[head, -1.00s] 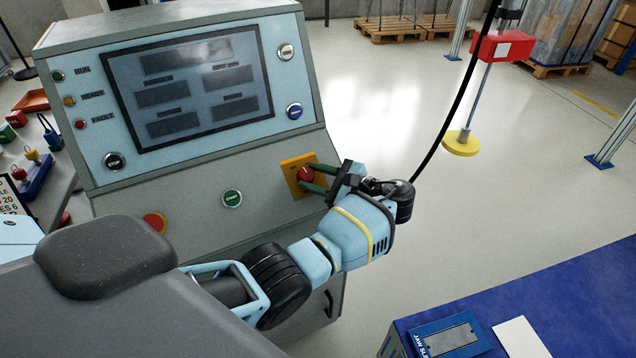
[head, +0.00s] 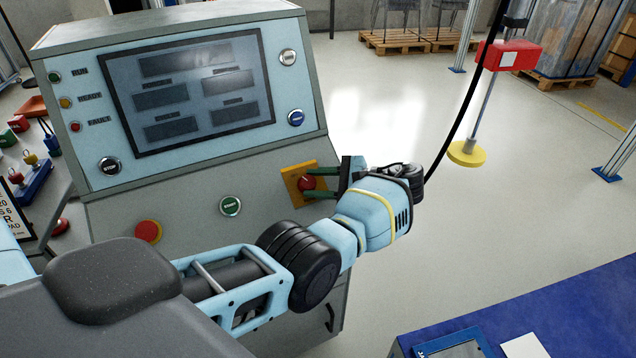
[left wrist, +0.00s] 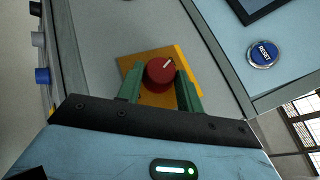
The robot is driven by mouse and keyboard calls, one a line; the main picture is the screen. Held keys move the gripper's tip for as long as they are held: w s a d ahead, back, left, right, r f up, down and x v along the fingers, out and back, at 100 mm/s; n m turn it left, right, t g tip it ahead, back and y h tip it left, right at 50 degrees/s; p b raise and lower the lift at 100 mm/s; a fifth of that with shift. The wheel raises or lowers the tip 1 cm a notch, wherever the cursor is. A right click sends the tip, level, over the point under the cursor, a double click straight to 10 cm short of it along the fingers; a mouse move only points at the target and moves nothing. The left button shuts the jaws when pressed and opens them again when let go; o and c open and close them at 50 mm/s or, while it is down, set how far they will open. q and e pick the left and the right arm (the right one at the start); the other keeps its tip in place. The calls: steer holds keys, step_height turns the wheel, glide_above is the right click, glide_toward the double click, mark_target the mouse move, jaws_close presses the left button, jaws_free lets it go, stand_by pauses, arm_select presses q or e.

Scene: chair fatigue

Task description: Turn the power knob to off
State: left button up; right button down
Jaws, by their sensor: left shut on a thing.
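The power knob (head: 306,183) is a round red knob on a yellow plate (head: 291,186), low on the right of the console's sloped front. In the left wrist view the knob (left wrist: 160,72) shows a white pointer line slanting to the upper right. My left gripper (head: 313,184) has its green fingers on either side of the knob and is shut on it. The fingers (left wrist: 160,82) also flank the knob in the left wrist view. The plate's markings are too small to read. My right gripper is not in view.
The console has a screen (head: 190,92), a green start button (head: 230,206), a red button (head: 148,232) and a blue reset button (head: 296,118). A blue-topped bench (head: 560,305) is at lower right. A red box on a yellow-based stand (head: 466,154) is farther right, with open floor around it.

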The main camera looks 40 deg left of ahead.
arm_select(q)
steer(key=o, duration=1)
steer(key=shift+d, duration=0.1)
